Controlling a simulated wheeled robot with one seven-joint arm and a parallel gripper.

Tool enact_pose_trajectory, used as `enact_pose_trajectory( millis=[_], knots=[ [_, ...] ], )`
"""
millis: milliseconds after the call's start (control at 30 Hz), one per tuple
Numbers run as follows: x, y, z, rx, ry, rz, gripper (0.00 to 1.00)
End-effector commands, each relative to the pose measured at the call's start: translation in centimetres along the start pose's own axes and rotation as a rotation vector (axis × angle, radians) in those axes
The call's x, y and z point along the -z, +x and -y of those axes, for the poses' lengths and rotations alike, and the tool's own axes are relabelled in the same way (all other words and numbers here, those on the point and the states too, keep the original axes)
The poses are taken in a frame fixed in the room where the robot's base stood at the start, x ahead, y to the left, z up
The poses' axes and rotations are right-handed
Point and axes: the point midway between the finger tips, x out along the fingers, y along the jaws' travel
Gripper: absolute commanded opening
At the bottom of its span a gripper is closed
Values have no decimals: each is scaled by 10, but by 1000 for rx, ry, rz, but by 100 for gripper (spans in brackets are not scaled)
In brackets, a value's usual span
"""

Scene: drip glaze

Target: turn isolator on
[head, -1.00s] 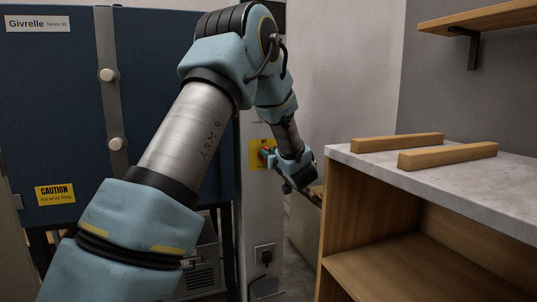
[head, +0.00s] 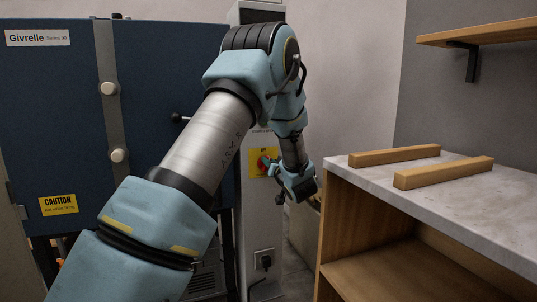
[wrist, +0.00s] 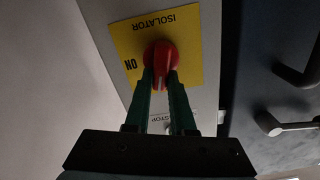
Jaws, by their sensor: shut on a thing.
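The isolator is a red rotary knob (wrist: 161,56) on a yellow plate (wrist: 126,40), fixed to a pale panel. The knob's grip points down the picture, toward my gripper (wrist: 161,78). My gripper's two dark green fingers are shut on the knob's grip, one on each side. In the head view the red knob (head: 263,163) and yellow plate (head: 254,158) show partly, behind my gripper (head: 278,172); the ON mark is hidden there.
A blue cabinet (head: 60,120) with a caution label stands left of the panel. A socket with a plug (head: 265,259) is below the isolator. A marble-topped wooden bench (head: 480,195) with two wooden bars stands at the right, under a wall shelf (head: 475,38).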

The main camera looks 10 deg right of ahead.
Motion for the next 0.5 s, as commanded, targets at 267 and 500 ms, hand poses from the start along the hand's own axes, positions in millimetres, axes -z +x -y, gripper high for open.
enact_pose_trajectory(
  millis=[267, 500],
  knots=[
    [5, -1, -4, -3, 265, 1, 0],
    [3, -1, -7, -3, 493, 1, 0]
  ],
)
